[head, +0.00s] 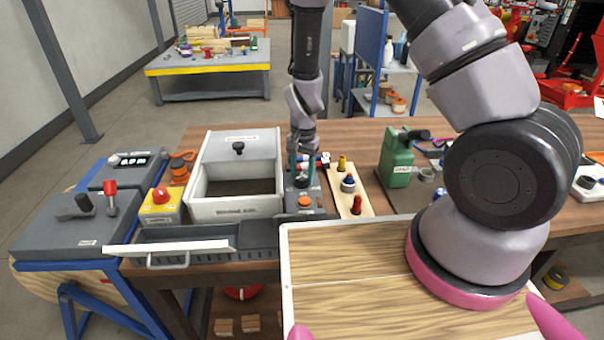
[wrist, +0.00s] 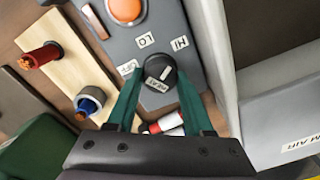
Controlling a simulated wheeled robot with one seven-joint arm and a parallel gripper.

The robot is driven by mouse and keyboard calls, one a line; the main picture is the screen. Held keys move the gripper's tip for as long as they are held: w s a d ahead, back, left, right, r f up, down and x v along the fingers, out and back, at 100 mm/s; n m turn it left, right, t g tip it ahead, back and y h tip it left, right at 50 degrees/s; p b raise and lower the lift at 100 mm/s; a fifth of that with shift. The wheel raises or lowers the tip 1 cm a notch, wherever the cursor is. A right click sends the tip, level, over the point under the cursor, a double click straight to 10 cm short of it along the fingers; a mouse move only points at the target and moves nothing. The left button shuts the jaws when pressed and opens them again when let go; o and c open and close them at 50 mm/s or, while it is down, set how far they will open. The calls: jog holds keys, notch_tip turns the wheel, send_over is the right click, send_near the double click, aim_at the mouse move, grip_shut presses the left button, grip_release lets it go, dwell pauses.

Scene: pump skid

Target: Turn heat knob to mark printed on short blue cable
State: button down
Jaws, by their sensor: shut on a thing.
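The heat knob (wrist: 159,73) is a round black knob with a white pointer line and a "HEAT" label, on a grey panel (wrist: 168,22). Labels around it read "LO", "HI" and a third that looks like "OFF". The pointer line slants toward the upper right in the wrist view. My gripper (wrist: 160,78) has its two green fingers shut on the knob, one on either side. In the head view my gripper (head: 302,170) is over the same panel and hides most of the knob. Thin blue-purple cable (head: 432,153) lies at the right; no print on it is readable.
An orange button (wrist: 125,9) is on the same panel. Beside it is a wooden board (head: 343,190) with red, blue and yellow fittings. A white bin (head: 207,208) stands left, a green pump (head: 397,158) right. A red-and-white cylinder (wrist: 165,123) lies close by my fingers.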

aim_at(303, 176)
jog(key=shift+m, duration=0.4)
jog(key=shift+c, duration=1.4)
grip_release()
notch_tip(303, 176, up, 11)
jog(key=shift+d, duration=0.15)
